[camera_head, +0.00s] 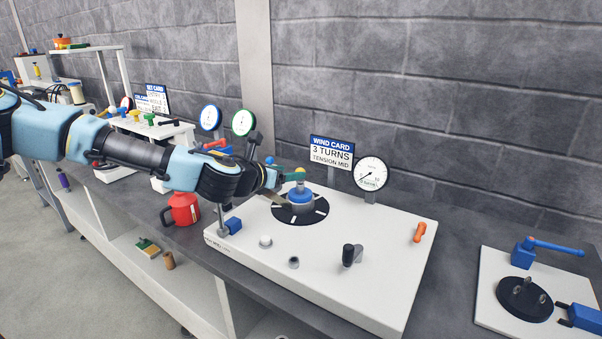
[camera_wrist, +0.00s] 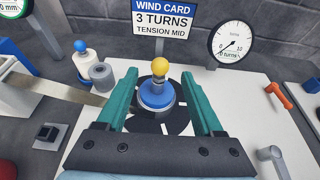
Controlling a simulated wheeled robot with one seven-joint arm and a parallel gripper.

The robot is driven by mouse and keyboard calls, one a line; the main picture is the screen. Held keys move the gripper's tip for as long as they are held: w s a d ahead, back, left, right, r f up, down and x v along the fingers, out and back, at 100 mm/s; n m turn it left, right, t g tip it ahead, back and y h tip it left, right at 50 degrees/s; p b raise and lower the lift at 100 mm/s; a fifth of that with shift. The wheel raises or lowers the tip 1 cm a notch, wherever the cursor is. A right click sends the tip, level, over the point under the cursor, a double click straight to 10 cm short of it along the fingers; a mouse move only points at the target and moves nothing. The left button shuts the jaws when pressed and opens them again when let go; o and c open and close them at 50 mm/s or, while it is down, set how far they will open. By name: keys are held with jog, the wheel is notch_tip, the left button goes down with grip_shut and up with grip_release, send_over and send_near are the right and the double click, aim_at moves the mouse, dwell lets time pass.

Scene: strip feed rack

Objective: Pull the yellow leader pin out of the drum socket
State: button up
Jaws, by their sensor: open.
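The yellow leader pin (camera_wrist: 160,68) stands upright in the blue drum socket (camera_wrist: 156,96), which sits at the centre of a black disc with white marks (camera_wrist: 187,125). In the head view the yellow pin top (camera_head: 300,171) shows above the blue drum (camera_head: 300,196). My gripper (camera_wrist: 160,85) is open, with its two green fingers on either side of the pin and drum in the wrist view. A gap shows between the pin and each finger. In the head view my gripper (camera_head: 290,174) reaches in from the left at the pin's height; one finger is partly hidden.
The drum is on a white panel (camera_head: 370,290) with a black-handled crank (camera_head: 350,255) and an orange lever (camera_head: 419,232). Behind are a wind card (camera_head: 331,152) and a dial gauge (camera_head: 371,174). A red mug (camera_head: 183,209) stands on the bench at left.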

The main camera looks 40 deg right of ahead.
aim_at(300, 168)
jog(key=p+x, duration=0.3)
jog(key=x, duration=0.2)
jog(key=shift+d, duration=0.35)
jog(key=shift+w+d+f, duration=0.2)
jog(key=shift+d+f, duration=0.05)
jog(key=shift+d, duration=0.05)
grip_shut()
